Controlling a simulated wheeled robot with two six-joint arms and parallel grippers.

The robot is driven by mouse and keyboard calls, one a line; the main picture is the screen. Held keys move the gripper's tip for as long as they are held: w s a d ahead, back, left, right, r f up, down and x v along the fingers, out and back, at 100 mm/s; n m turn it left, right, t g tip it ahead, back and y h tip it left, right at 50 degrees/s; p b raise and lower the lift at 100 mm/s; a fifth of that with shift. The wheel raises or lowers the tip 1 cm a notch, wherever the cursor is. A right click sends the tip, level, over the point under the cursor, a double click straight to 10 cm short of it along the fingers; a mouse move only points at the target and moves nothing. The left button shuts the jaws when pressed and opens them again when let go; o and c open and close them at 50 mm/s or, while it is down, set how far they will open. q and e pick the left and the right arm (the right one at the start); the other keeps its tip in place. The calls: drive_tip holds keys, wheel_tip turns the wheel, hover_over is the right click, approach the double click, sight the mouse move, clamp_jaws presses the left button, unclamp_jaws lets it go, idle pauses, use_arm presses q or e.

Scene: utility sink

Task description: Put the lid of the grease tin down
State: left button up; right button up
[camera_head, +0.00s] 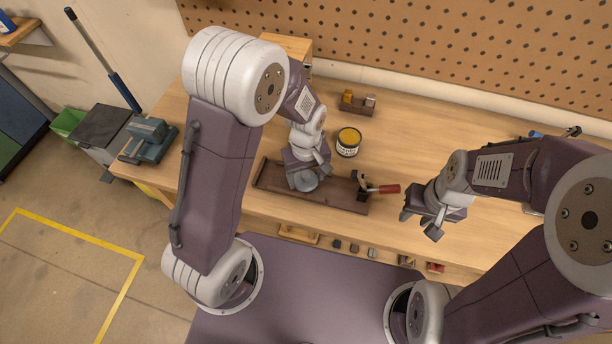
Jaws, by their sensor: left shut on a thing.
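The grease tin (348,143) stands upright on the workbench, with its yellow top surface showing and a dark side with a pale label. My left gripper (304,172) is shut on the grey round lid (306,183). It holds the lid over the dark wooden board, to the left of the tin and nearer to me. I cannot tell whether the lid touches the board. My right gripper (421,225) is open and empty near the bench's front edge, to the right of the board.
A small wooden holder (357,103) stands behind the tin. A vise (148,140) is at the far left. Bare bench (420,130) lies right of the tin.

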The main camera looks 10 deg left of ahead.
sight(306, 177)
use_arm(q)
drive_tip(key=o, duration=1.3)
drive_tip(key=shift+r, duration=0.25)
wheel_tip(306, 177, up, 12)
drive_tip(key=p, duration=0.1)
drive_tip(key=s+a+f+m, duration=0.1)
drive_tip(key=s+a+m, duration=0.1)
drive_tip(key=s+a+f+m, duration=0.2)
drive_tip(key=s+a, duration=0.1)
drive_tip(key=s+a+f+m+t, duration=0.1)
drive_tip(key=s+a+f+m, duration=0.1)
drive_tip(key=shift+s+a, duration=0.25)
drive_tip(key=shift+s, duration=0.15)
